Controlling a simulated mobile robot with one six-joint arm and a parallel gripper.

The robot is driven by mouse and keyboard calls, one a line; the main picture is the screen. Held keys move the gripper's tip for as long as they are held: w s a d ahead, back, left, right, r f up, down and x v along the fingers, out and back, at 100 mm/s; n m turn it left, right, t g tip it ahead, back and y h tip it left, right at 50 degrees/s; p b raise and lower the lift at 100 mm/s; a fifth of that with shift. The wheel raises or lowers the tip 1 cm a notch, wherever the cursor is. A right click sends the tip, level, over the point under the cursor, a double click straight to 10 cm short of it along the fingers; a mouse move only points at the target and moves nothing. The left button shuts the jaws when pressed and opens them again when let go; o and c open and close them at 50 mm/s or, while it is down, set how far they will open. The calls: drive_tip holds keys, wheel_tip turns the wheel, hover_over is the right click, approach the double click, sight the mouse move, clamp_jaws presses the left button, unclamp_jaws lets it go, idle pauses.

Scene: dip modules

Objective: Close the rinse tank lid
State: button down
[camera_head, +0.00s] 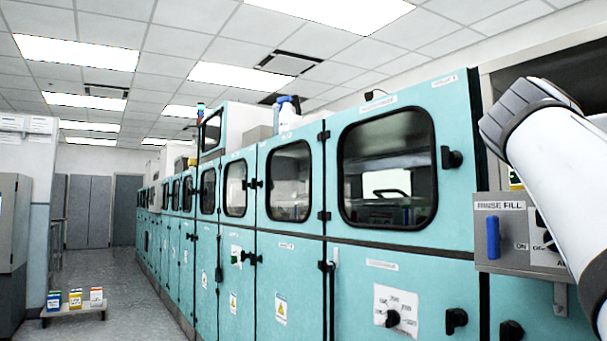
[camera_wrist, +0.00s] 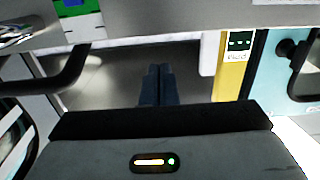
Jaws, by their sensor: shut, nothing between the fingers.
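My gripper (camera_wrist: 158,72) shows in the wrist view with its two dark fingers together and nothing between them. A dark curved bar (camera_wrist: 72,70), like a handle, is to the left of the fingers and apart from them in the picture. A light grey panel edge (camera_wrist: 150,25) crosses the top of the wrist view. I cannot tell whether the bar or panel belongs to the rinse tank lid. In the head view, a control box labelled RINSE FILL (camera_head: 500,232), with a blue handle (camera_head: 493,238), is at the right.
Teal cabinets (camera_head: 400,225) with dark windows line the right side of the aisle. A low stand (camera_head: 72,311) with small boxes is at the lower left. The aisle floor (camera_head: 130,290) is clear. A yellow strip (camera_wrist: 231,80) is right of the fingers.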

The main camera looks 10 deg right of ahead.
drive_tip(key=shift+s+a+f+b, duration=0.1)
drive_tip(key=shift+s+f+b, duration=0.05)
drive_tip(key=shift+f+b, duration=0.55)
